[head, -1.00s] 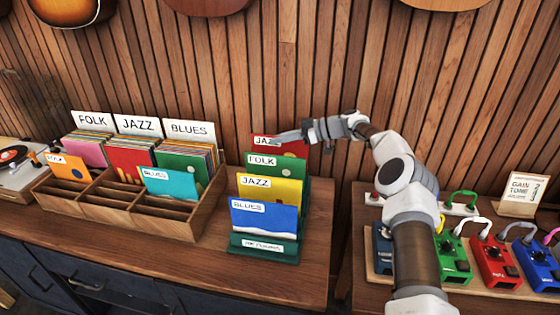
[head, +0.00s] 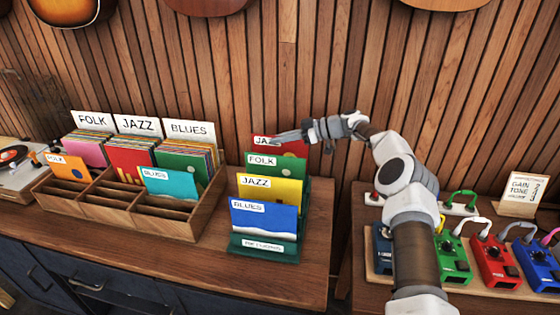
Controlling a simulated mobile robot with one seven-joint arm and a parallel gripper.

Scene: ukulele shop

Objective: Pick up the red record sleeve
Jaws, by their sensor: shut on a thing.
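The red record sleeve (head: 262,141) with a white "JAZZ" label stands upright at the back of a green rack (head: 262,253) on the counter. Its lower part is hidden by the sleeves in front. My gripper (head: 290,137) reaches in from the right and is shut on the red sleeve near its upper right edge. The fingers cover part of the label. In front of it stand a green "FOLK" sleeve (head: 288,165), a yellow "JAZZ" sleeve (head: 284,191) and a blue "BLUES" sleeve (head: 270,222).
A wooden crate (head: 184,229) with FOLK, JAZZ and BLUES sections stands left of the rack. A turntable (head: 14,160) is at the far left. A pedal board (head: 376,282) with coloured pedals and a sign (head: 523,187) are at the right. The slatted wall is close behind.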

